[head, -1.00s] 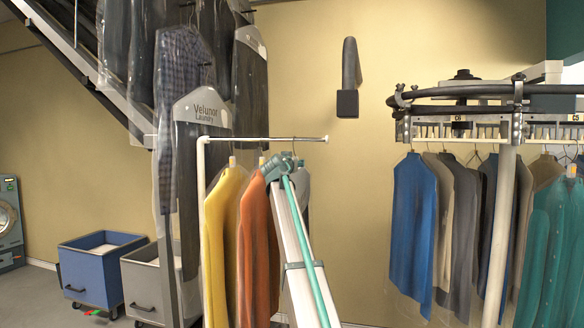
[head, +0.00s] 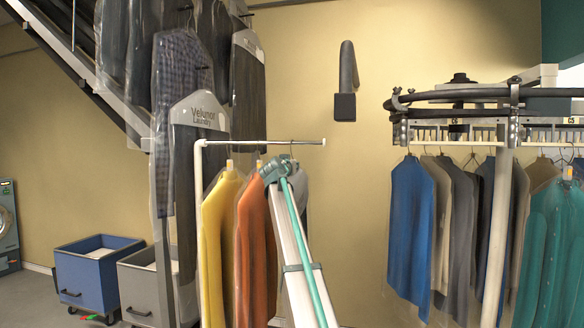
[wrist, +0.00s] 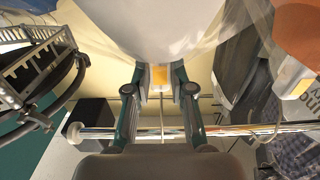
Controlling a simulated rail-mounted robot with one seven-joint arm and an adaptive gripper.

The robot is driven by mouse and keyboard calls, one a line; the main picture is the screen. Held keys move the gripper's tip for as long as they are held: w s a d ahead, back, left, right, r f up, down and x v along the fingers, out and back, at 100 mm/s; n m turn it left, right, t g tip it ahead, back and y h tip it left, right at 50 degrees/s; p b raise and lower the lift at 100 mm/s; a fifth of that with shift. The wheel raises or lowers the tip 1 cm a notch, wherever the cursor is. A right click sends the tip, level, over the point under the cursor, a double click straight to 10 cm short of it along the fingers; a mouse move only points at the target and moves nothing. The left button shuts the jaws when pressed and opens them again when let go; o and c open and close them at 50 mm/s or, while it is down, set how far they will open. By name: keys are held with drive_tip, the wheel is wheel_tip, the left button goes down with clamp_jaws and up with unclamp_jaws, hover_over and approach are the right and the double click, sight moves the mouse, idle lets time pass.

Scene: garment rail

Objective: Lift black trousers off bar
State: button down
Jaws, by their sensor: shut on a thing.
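My gripper (head: 274,170) is at the short garment bar (head: 265,141), close to its free right end. In the wrist view my gripper (wrist: 160,82) is shut around the neck of a hanger (wrist: 162,106), whose hook runs toward the bar (wrist: 240,130). A yellow tag (wrist: 160,72) shows between the fingertips. In the head view only a greyish edge of this garment (head: 301,184) shows behind my arm. I cannot make out clearly black trousers on this bar.
An orange garment (head: 253,235) and a yellow garment (head: 220,240) hang on the same bar to the left. Bagged dark clothes (head: 190,170) hang behind. At the right, a conveyor (head: 470,125) carries a blue shirt (head: 410,225) and several others.

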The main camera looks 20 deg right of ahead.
drive_tip(key=shift+w+r, duration=0.1)
drive_tip(key=shift+r, duration=0.15)
drive_tip(key=shift+r, duration=1.55)
drive_tip(key=shift+a+r, duration=0.1)
drive_tip(key=b+v, duration=0.2)
drive_tip(key=v, duration=0.5)
idle(0.7)
idle(0.4)
drive_tip(key=v, duration=4.1)
drive_tip(key=shift+s+a, duration=0.15)
drive_tip(key=shift+s, duration=0.25)
idle(0.7)
